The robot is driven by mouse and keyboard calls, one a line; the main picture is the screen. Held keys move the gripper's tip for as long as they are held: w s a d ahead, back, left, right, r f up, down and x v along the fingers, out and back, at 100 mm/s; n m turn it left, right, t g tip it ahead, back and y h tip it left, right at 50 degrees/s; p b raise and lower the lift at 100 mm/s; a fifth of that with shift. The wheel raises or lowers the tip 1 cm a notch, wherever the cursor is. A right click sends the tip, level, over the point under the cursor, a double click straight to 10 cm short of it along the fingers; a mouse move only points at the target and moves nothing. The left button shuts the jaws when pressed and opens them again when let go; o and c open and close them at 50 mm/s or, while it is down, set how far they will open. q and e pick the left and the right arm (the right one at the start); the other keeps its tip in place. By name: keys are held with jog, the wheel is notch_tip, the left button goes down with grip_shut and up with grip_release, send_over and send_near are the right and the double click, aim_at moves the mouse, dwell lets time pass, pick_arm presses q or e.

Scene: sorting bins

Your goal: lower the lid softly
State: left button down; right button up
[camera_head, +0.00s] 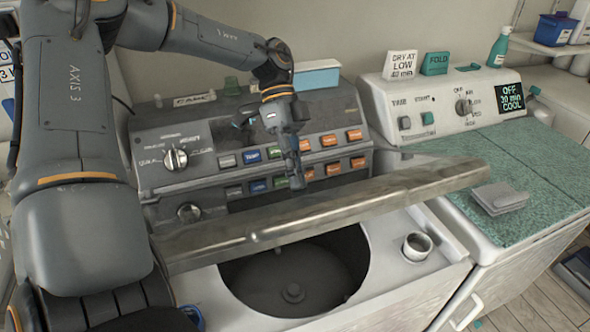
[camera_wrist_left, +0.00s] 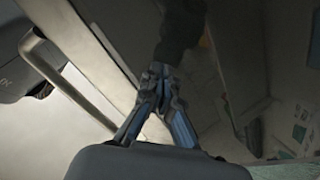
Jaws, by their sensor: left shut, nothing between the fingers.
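The grey metallic lid (camera_head: 330,213) of the washer is partly raised and tilted. Its front edge stands well above the round tub opening (camera_head: 293,285). My left gripper (camera_head: 297,186) is shut and empty, pointing down just behind the lid's upper edge. I cannot tell whether the fingertips touch the lid. In the left wrist view the shut fingers (camera_wrist_left: 159,72) show against a dark, glossy surface that fills much of the picture. My right gripper is not in view.
The washer's control panel (camera_head: 230,150), with knobs and colored buttons, stands close behind the gripper. A small round cup (camera_head: 417,247) sits on the washer's top at right. A dryer with a green top (camera_head: 540,165) stands to the right, bearing folded grey cloth (camera_head: 498,198).

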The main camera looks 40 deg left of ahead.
pick_arm(q)
jog(key=shift+f, duration=0.1)
jog(key=shift+s+d+f+b, duration=0.1)
jog(key=shift+d+f+b, duration=0.1)
jog(key=shift+f+b, duration=0.2)
jog(key=shift+a+f+b+x, duration=0.1)
jog(key=shift+b+x, duration=0.45)
jog(key=shift+x, duration=0.3)
jog(key=shift+a+f+b+x, duration=0.15)
jog(key=shift+b+x, duration=0.4)
jog(key=shift+x, duration=0.3)
jog(key=shift+d+f, duration=0.1)
jog(key=shift+d, duration=0.05)
